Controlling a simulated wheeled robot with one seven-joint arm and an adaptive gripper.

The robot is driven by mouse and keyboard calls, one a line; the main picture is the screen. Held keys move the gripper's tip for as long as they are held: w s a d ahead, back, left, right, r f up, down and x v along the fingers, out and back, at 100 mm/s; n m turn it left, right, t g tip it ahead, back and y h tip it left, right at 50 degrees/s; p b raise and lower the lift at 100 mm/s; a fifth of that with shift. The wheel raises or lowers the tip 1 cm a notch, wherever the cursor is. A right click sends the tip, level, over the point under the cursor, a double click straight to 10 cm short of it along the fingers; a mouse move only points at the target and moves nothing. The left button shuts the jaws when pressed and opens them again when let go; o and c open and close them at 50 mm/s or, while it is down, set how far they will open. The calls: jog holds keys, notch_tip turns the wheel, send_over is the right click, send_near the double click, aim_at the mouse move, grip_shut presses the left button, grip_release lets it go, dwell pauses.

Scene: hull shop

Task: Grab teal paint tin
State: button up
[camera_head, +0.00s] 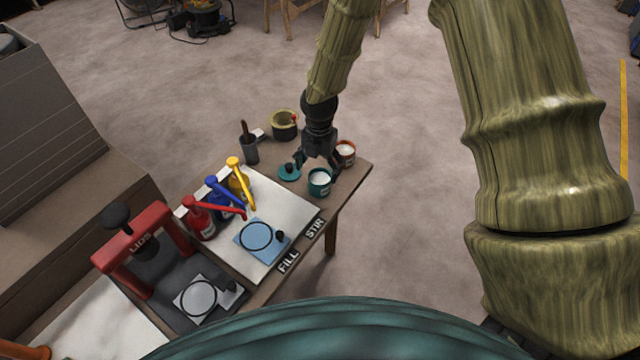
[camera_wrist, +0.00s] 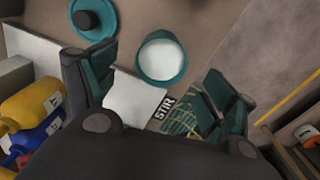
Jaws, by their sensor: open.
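The teal paint tin (camera_head: 320,190) stands upright and open on the bench near the STIR label, with white paint inside. It also shows in the wrist view (camera_wrist: 161,80), beyond my fingers and roughly centred between them. My gripper (camera_head: 317,163) is open and empty, pointing down above the bench just behind the tin. Its two fingers spread left and right in the wrist view (camera_wrist: 158,92). A teal lid with a black knob (camera_head: 289,174) lies to the left of the tin; it shows at the top of the wrist view (camera_wrist: 105,28).
An orange-red tin (camera_head: 346,158) stands close behind the gripper at right. Red, blue and yellow pump bottles (camera_head: 222,200) and a red LIDS press (camera_head: 135,245) stand left.

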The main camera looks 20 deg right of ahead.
aim_at(320, 178)
jog(key=shift+d+f+p, duration=0.15)
jog(key=shift+f+p, duration=0.15)
jog(key=shift+f, duration=2.55)
jog(key=c, duration=1.3)
jog(key=shift+r, duration=0.1)
